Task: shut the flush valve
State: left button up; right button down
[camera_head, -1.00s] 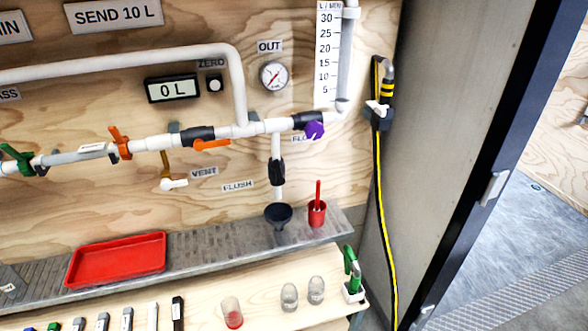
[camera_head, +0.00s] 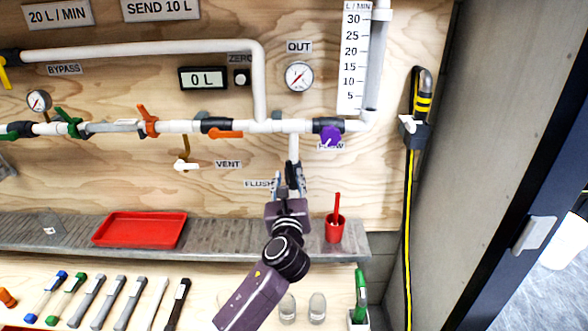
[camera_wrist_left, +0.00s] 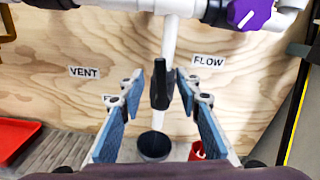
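The flush valve (camera_wrist_left: 159,88) is black and sits on the white vertical drain pipe (camera_head: 293,148) below the main line. In the left wrist view its black shape runs in line with the pipe. My left gripper (camera_head: 289,178) is open in front of it. In the left wrist view, its blue pads stand on either side of the valve, with gaps showing. I cannot tell whether the tips reach as deep as the valve. In the head view the gripper hides most of the valve and the FLUSH label's right end (camera_head: 257,184). My right gripper is out of view.
The purple FLOW knob (camera_head: 331,137) is just above right, and the orange handle (camera_head: 225,133) above left. The dark funnel (camera_wrist_left: 154,146) is below the valve. A red cup (camera_head: 335,228) stands right on the metal shelf, a red tray (camera_head: 139,230) left.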

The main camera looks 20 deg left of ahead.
aim_at(289, 167)
pick_arm(q)
jog(key=shift+x, duration=3.15)
jog(key=shift+f, duration=0.1)
grip_shut()
